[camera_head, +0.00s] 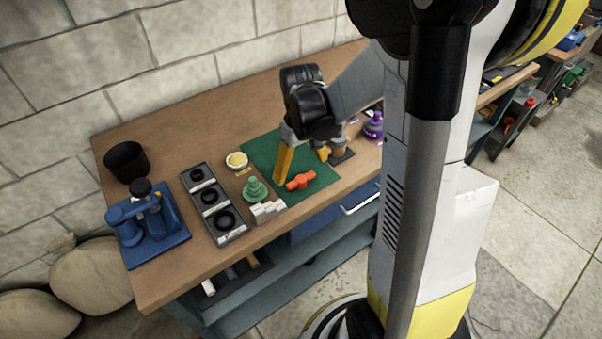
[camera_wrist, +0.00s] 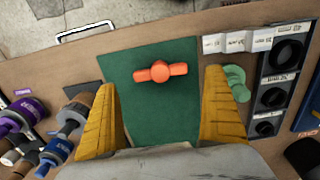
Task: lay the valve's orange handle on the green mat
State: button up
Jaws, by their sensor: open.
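The orange handle (camera_head: 300,181) lies on the green mat (camera_head: 262,148), toward its front edge. In the wrist view the orange handle (camera_wrist: 160,72) lies flat near the edge of the green mat (camera_wrist: 150,115), with nothing touching it. My gripper (camera_head: 281,180) is above the mat, behind and left of the handle. In the wrist view my gripper (camera_wrist: 162,115) has its two yellow fingers wide apart, with nothing between them but mat. The valve body cannot be made out for certain; a brown and grey fitting (camera_head: 338,150) stands right of the mat.
A green stepped part (camera_head: 255,190) and white blocks (camera_head: 267,210) stand left of the mat. Beyond them are a black tray with rings (camera_head: 213,205), a blue vise (camera_head: 148,225) and a black cup (camera_head: 127,161). Purple-topped fittings (camera_head: 373,126) stand at right.

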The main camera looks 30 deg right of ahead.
aim_at(300, 179)
notch_tip(300, 179, up, 7)
jog(key=p, duration=0.2)
jog(key=s+a+r+t, duration=0.7)
jog(key=s+a+r, duration=0.2)
jog(key=a, duration=0.3)
jog(key=shift+s+a+r, duration=0.25)
jog(key=shift+s+r, duration=0.1)
jog(key=shift+s, duration=0.05)
